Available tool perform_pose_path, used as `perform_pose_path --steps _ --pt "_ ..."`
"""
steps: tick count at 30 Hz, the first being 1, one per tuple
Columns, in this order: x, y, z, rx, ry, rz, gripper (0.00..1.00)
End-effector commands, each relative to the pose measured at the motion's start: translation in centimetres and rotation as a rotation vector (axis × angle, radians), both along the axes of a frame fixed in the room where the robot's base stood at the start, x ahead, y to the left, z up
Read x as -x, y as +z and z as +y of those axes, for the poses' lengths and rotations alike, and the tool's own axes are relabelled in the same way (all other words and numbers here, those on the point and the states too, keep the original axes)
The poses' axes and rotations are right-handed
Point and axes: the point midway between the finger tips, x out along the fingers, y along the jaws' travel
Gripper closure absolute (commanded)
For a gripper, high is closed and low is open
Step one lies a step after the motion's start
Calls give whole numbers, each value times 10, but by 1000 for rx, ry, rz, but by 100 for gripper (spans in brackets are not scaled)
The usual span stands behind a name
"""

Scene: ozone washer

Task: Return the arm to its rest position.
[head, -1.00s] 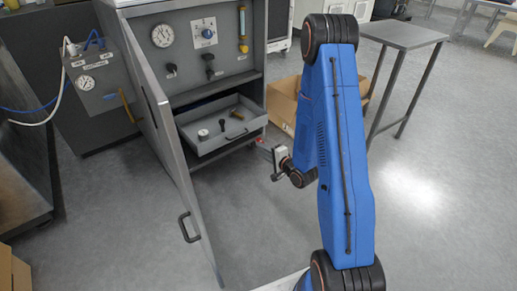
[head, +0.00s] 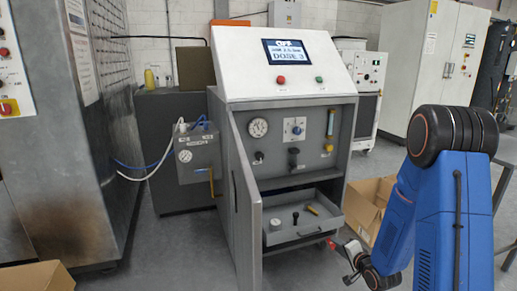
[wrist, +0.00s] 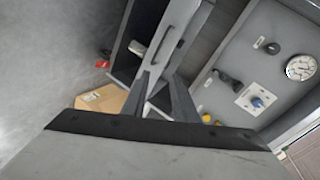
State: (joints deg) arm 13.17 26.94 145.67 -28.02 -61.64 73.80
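My blue arm stands at the right of the head view. Its far end, with my gripper (head: 350,249), is small and partly behind the arm there, near the open drawer's right front corner. In the wrist view, the two dark fingers of my gripper (wrist: 164,82) stand apart with a gap between them. I see nothing held. The grey ozone washer cabinet (head: 241,103) has its door (head: 246,215) open. Its drawer (head: 336,222) is pulled out and holds a round gauge and small parts; the drawer handle (wrist: 180,28) shows ahead of the fingers.
A cardboard box (head: 367,213) stands right of the cabinet, close to my arm. A grey gauge unit with hoses (head: 197,157) is on the left. The screen (head: 289,52) reads DOSE 3. A small red thing (head: 331,243) shows by the drawer. Floor is free left of the door.

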Motion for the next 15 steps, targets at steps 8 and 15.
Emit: perform_pose_path --steps 8,15 --pt "13 49 -8 252 17 66 74" --pt "39 88 -14 438 39 141 74"
